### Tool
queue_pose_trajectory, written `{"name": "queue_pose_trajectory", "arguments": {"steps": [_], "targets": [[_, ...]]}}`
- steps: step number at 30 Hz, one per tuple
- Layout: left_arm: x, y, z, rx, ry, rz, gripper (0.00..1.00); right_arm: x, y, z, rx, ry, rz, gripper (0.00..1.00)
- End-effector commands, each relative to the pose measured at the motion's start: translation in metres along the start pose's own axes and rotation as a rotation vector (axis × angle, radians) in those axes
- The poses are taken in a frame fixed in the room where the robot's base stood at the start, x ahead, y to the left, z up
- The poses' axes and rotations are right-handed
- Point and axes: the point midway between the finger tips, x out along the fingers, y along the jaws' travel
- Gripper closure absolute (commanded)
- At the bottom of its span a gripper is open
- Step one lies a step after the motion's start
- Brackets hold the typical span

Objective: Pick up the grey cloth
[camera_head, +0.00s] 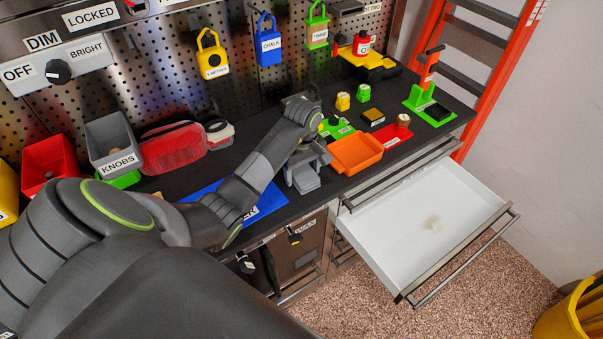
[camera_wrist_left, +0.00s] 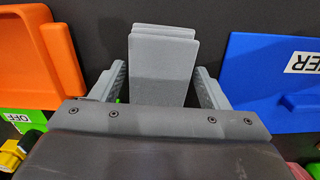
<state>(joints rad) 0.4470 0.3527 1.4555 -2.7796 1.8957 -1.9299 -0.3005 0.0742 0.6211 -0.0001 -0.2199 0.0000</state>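The grey cloth (camera_wrist_left: 163,70) shows in the left wrist view as a folded, layered pad on the dark worktop. It lies between the two fingers of my left gripper (camera_wrist_left: 160,88), with a gap on each side, so the gripper is open around it. In the head view the cloth (camera_head: 306,182) is at the front edge of the worktop, and my left gripper (camera_head: 307,165) is above it, pointing down. The cloth's near end is hidden by the gripper body in the wrist view. My right gripper is in neither view.
An orange tray (camera_head: 357,152) stands close to the right of the gripper, and a blue labelled piece (camera_head: 262,207) lies to the left. An open, white-lined drawer (camera_head: 424,225) sticks out below the worktop at the right. Padlocks hang on the pegboard behind.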

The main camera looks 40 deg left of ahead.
Motion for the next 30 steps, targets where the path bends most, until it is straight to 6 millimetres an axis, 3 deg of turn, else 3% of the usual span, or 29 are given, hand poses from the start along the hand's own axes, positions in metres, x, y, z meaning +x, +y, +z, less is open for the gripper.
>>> {"name": "queue_pose_trajectory", "arguments": {"steps": [1, 8, 16, 21, 25, 30], "targets": [[0.000, 0.000, 0.000, 0.000, 0.000, 0.000, 0.38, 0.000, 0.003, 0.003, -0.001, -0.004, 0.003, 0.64], [0.000, 0.000, 0.000, 0.000, 0.000, 0.000, 0.67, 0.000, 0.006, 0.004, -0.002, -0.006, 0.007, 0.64], [-0.003, 0.000, -0.001, 0.000, 0.001, 0.001, 0.67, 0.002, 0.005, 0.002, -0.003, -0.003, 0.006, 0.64], [-0.024, 0.001, -0.002, 0.001, 0.005, 0.005, 0.67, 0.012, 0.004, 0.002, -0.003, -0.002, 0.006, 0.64], [-0.059, 0.001, -0.001, 0.000, 0.003, 0.002, 0.67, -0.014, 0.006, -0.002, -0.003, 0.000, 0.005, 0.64], [-0.080, 0.000, -0.001, -0.001, 0.000, 0.000, 0.67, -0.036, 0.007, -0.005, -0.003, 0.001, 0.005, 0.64]]}}
